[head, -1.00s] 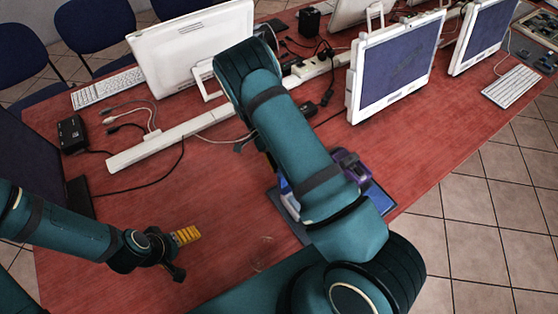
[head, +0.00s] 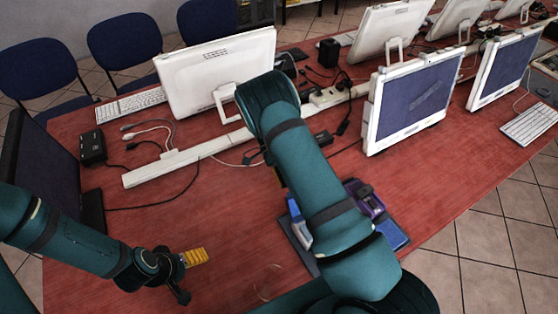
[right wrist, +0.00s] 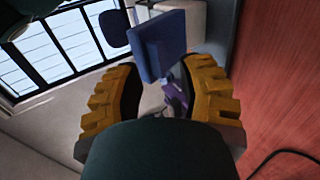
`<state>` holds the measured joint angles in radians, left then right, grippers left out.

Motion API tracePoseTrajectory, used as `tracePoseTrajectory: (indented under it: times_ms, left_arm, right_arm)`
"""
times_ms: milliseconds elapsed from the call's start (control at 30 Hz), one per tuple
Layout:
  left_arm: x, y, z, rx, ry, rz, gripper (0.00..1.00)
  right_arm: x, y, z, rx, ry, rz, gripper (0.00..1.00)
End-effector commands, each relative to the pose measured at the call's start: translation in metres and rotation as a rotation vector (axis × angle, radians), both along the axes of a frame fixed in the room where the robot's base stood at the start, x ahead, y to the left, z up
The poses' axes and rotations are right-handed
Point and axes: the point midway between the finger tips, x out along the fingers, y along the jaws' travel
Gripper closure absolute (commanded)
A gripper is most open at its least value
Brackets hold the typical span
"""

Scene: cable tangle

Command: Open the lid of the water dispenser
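Past my right arm on the table, a blue and grey piece (head: 299,226), a purple piece (head: 366,199) and a blue flat part (head: 391,236) show, on a dark base. My arm covers the middle between them. I cannot tell which part is the dispenser's lid. In the right wrist view, a blue panel (right wrist: 163,45) and a purple piece (right wrist: 176,93) lie beyond my right gripper (right wrist: 160,95), whose yellow fingers are apart with nothing held between them. My right gripper is hidden in the head view. My left gripper (head: 190,272) hovers over the red table, its fingers unclear.
The red table (head: 225,215) is clear between my grippers. A white monitor (head: 215,72), a power strip (head: 187,157), loose cables and a black adapter (head: 92,147) lie beyond. A dark screen (head: 45,160) stands at left, a white-framed screen (head: 412,100) at right.

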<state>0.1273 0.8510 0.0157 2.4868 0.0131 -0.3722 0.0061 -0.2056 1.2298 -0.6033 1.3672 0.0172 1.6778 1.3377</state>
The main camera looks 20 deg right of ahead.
Motion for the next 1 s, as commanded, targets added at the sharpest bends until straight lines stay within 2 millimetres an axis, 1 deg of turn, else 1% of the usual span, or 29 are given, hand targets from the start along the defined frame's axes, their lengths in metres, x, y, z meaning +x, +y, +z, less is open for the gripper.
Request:
tracePoseTrajectory:
  times_ms: [33, 100, 300, 500, 700, 1000]
  left_arm:
    - [0.000, 0.000, 0.000, 0.000, 0.000, 0.000, 0.14]
    - [0.000, 0.000, 0.000, 0.000, 0.000, 0.000, 0.14]
    - [0.000, 0.000, 0.000, 0.000, 0.000, 0.000, 0.14]
    - [0.000, 0.000, 0.000, 0.000, 0.000, 0.000, 0.14]
    - [0.000, 0.000, 0.000, 0.000, 0.000, 0.000, 0.14]
    - [0.000, 0.000, 0.000, 0.000, 0.000, 0.000, 0.14]
  right_arm:
    - [0.009, 0.000, 0.003, 0.000, -0.004, 0.001, 0.62]
    - [0.020, 0.001, 0.010, 0.000, -0.003, 0.001, 0.62]
    - [0.048, 0.003, 0.025, -0.001, -0.003, 0.000, 0.62]
    - [0.066, 0.004, 0.035, 0.000, 0.000, -0.001, 0.62]
    - [0.074, 0.005, 0.039, 0.000, 0.000, -0.001, 0.62]
    - [0.075, 0.006, 0.040, 0.000, 0.001, -0.001, 0.62]
